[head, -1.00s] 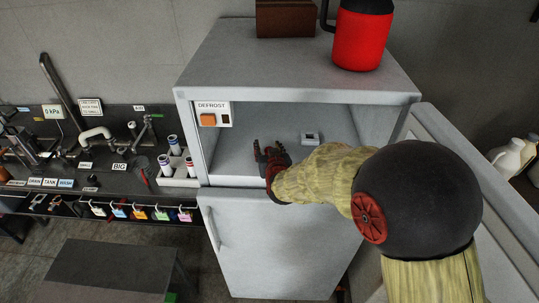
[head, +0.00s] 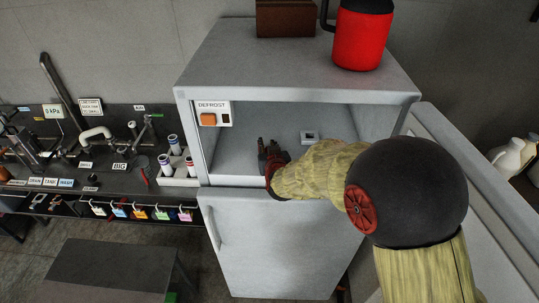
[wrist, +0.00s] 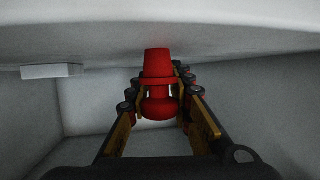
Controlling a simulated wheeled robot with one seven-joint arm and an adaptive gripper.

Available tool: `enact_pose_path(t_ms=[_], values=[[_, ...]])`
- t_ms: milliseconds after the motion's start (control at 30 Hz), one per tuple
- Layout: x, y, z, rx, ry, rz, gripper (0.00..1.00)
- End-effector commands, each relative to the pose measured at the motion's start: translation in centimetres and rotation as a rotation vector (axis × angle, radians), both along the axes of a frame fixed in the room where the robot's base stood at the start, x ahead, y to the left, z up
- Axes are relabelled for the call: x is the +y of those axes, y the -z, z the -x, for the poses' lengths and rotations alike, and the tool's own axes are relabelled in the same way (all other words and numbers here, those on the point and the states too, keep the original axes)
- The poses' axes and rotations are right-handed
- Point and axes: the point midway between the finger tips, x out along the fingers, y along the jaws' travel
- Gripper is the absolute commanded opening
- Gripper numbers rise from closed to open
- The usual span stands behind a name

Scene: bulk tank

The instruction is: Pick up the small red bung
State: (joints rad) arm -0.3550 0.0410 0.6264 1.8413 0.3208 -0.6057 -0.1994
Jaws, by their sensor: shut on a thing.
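The small red bung (wrist: 158,63) is in the middle of the wrist view, a stepped red plug with a wide flange and a rounded lower part. My gripper (wrist: 160,88) has a finger on each side of it and is shut on it. I cannot tell whether the bung touches the surface behind it. In the head view my gripper (head: 268,152) is inside the open white cabinet (head: 298,92), at the left of its compartment. The bung cannot be made out there among the dark and red fingers.
A small pale block (head: 310,137) lies in the compartment to the right of my gripper. The cabinet's side walls and top are close around the arm. A red jug (head: 362,38) and brown box (head: 286,18) stand on top. A rack of tubes (head: 178,178) is at left.

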Motion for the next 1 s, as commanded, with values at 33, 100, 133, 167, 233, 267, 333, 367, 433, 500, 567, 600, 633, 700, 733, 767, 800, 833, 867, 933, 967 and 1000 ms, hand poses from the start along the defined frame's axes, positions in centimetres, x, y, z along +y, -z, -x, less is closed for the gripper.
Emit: enact_pose_path(t_ms=[33, 100, 133, 167, 233, 267, 333, 367, 433, 500, 567, 600, 633, 700, 733, 767, 800, 833, 867, 933, 967, 1000], values=[[0.0, 0.0, 0.0, 0.0, 0.0, 0.0, 0.08], [0.0, 0.0, 0.0, 0.0, 0.0, 0.0, 0.04], [0.0, 0.0, 0.0, 0.0, 0.0, 0.0, 0.03], [0.0, 0.0, 0.0, 0.0, 0.0, 0.0, 0.03], [0.0, 0.0, 0.0, 0.0, 0.0, 0.0, 0.03], [0.0, 0.0, 0.0, 0.0, 0.0, 0.0, 0.02], [0.0, 0.0, 0.0, 0.0, 0.0, 0.0, 0.02], [0.0, 0.0, 0.0, 0.0, 0.0, 0.0, 0.02], [0.0, 0.0, 0.0, 0.0, 0.0, 0.0, 0.01], [0.0, 0.0, 0.0, 0.0, 0.0, 0.0, 0.0], [0.0, 0.0, 0.0, 0.0, 0.0, 0.0, 0.0], [0.0, 0.0, 0.0, 0.0, 0.0, 0.0, 0.0], [0.0, 0.0, 0.0, 0.0, 0.0, 0.0, 0.0], [0.0, -0.1, 0.0, 0.0, 0.0, 0.0, 0.0], [0.0, -0.1, 0.0, -0.001, 0.0, 0.0, 0.0], [0.0, -0.2, 0.0, -0.001, 0.0, 0.0, 0.0], [0.0, -0.4, 0.0, -0.001, 0.0, 0.0, 0.0], [0.0, -0.6, 0.0, -0.001, 0.0, -0.001, 0.0], [0.0, -0.8, 0.0, -0.001, 0.001, -0.001, 0.0], [0.0, -1.5, -0.1, -0.002, 0.001, -0.001, 0.0], [0.0, -1.9, -0.1, -0.003, 0.0, -0.001, 0.0], [0.0, -2.6, -0.1, -0.005, 0.0, -0.002, 0.0]])
